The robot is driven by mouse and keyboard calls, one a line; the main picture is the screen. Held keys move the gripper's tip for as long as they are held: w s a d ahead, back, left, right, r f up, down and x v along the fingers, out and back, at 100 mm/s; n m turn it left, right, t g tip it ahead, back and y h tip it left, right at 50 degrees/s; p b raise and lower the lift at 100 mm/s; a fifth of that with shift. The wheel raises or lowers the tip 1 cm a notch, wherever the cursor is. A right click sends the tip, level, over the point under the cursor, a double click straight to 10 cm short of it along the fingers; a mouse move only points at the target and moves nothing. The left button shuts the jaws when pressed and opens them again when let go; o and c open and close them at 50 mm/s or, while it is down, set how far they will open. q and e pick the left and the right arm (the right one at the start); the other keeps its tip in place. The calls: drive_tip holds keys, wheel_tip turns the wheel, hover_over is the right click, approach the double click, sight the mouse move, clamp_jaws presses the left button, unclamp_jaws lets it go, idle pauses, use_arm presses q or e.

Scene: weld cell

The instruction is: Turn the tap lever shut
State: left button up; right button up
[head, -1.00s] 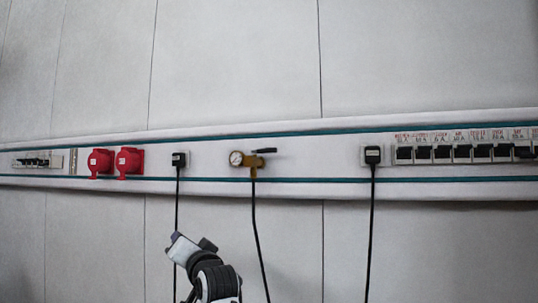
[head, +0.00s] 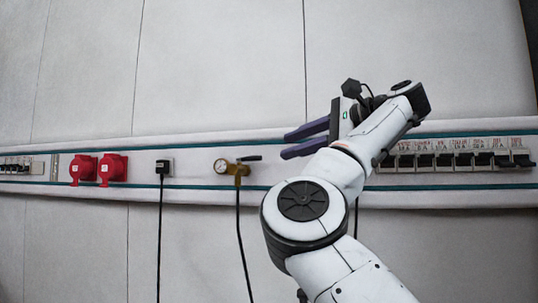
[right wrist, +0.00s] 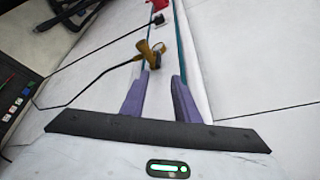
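The brass tap (head: 238,169) sits on the wall rail, with a round gauge (head: 221,166) on its left and a hose hanging below. Its dark lever (head: 250,158) sticks out to the right, roughly level. My right gripper (head: 286,145) is to the right of the lever, its two purple fingers apart and pointing left, with nothing between them. In the right wrist view, the gripper (right wrist: 158,76) is open and the tap (right wrist: 148,52) shows just beyond the fingertips; the lever is hard to make out there. My left gripper is not in view.
Left of the tap are a black plug (head: 163,167) with a cable and red sockets (head: 112,168). A row of breakers (head: 455,160) is at the right, partly behind my right arm. The wall above and below the rail is bare.

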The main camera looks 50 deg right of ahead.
sight(260, 157)
drive_tip(key=x, duration=0.3)
drive_tip(key=p+x, duration=0.1)
drive_tip(key=x, duration=0.1)
drive_tip(key=p+x, duration=0.1)
drive_tip(key=x, duration=0.2)
drive_tip(key=shift+w+a+f, duration=0.15)
drive_tip(key=shift+w+a, duration=0.2)
drive_tip(key=shift+a, duration=0.05)
drive_tip(key=shift+w+f, duration=0.25)
drive_tip(key=shift+w, duration=0.4)
drive_tip(key=shift+y, duration=0.3)
clamp_jaws()
